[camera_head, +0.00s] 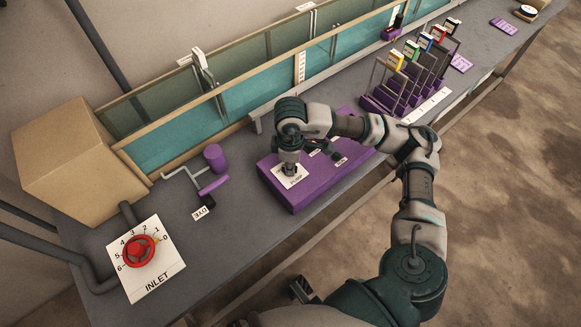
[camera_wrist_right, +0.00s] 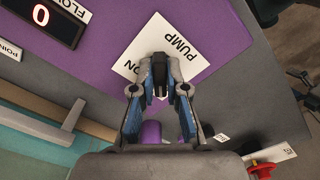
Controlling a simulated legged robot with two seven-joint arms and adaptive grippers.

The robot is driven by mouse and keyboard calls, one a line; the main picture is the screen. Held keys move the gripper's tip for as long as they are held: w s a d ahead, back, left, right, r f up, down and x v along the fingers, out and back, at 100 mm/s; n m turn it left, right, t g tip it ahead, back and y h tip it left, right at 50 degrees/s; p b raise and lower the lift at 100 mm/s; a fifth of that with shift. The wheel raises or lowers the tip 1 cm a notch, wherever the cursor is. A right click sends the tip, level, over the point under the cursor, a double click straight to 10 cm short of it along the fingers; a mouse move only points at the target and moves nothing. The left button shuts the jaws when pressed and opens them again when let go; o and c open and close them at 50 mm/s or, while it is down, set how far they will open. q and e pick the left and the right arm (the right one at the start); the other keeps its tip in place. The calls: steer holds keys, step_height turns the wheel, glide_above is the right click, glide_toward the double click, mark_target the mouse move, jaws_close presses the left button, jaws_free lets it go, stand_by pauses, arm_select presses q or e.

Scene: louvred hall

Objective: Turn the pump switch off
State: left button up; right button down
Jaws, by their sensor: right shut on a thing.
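The pump switch (camera_wrist_right: 160,90) is a small dark lever, mostly hidden between the fingertips. It stands on a white plate marked PUMP (camera_head: 291,179), on the purple panel (camera_head: 318,187). In the right wrist view the plate (camera_wrist_right: 155,40) also shows the letters ON, to the left of the fingers. My right gripper (camera_head: 290,170) points down over the plate and is shut on the switch. Which way the lever leans cannot be told. A dark part low in the head view (camera_head: 302,289) may be my left gripper; its jaws cannot be made out.
A red inlet valve (camera_head: 138,251) and a cardboard box (camera_head: 75,155) are at left. A purple dye fitting (camera_head: 213,183) stands left of the panel. A teal water channel (camera_head: 185,132) runs behind. Purple racks with coloured tags (camera_head: 395,95) stand at right. A display (camera_wrist_right: 42,14) reads 0.

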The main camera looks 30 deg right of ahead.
steer(key=shift+w, duration=0.15)
steer(key=c, duration=1.4)
jaws_free()
steer(key=shift+a, duration=0.1)
steer(key=o, duration=0.3)
steer(key=shift+w, duration=0.15)
arm_select(q)
steer(key=shift+w, duration=0.5)
arm_select(e)
steer(key=shift+a, duration=0.1)
steer(key=shift+r, duration=0.15)
step_height(320, 180, up, 7)
steer(key=p, duration=0.3)
arm_select(q)
step_height(320, 180, up, 3)
steer(key=shift+r, duration=0.1)
arm_select(e)
steer(key=shift+f, duration=0.2)
steer(key=shift+r, duration=0.1)
step_height(320, 180, up, 12)
